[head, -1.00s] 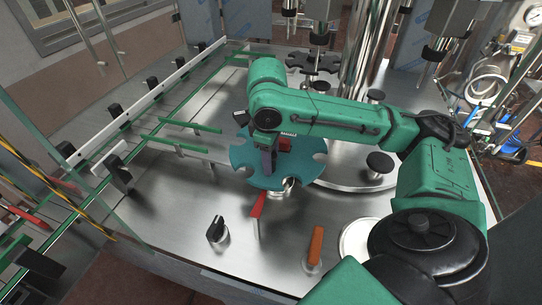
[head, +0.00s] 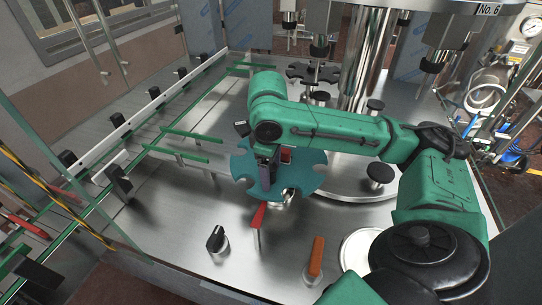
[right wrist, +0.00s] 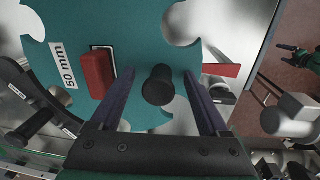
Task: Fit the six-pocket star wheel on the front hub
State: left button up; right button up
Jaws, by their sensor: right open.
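The teal star wheel (head: 310,178) lies roughly flat over the front of the machine deck, with rounded pockets in its rim. In the right wrist view the wheel (right wrist: 140,30) carries a "50 mm" label, a red block (right wrist: 97,75) and a black knob (right wrist: 158,85). My right gripper (head: 267,180) is above the wheel; in its wrist view its two fingers (right wrist: 160,90) are apart, one on each side of the knob, with gaps visible. The front hub is mostly hidden under the wheel, so I cannot tell how the wheel sits. A small green-and-black part (right wrist: 300,58) may be my left gripper.
A red handle (head: 258,217), a black knob (head: 217,240) and an orange handle (head: 316,256) stand on the deck in front. Green guide rails (head: 185,133) lie left. A black star wheel (head: 313,73) and a steel column (head: 366,60) stand behind.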

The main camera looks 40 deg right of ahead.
jog(key=r, duration=0.4)
jog(key=shift+a+r, duration=0.2)
jog(key=shift+r, duration=0.2)
notch_tip(320, 180, up, 10)
jog(key=p, duration=0.3)
jog(key=shift+s+a+f, duration=0.25)
jog(key=shift+s+a, duration=0.1)
jog(key=shift+s, duration=0.05)
jog(key=shift+f, duration=0.1)
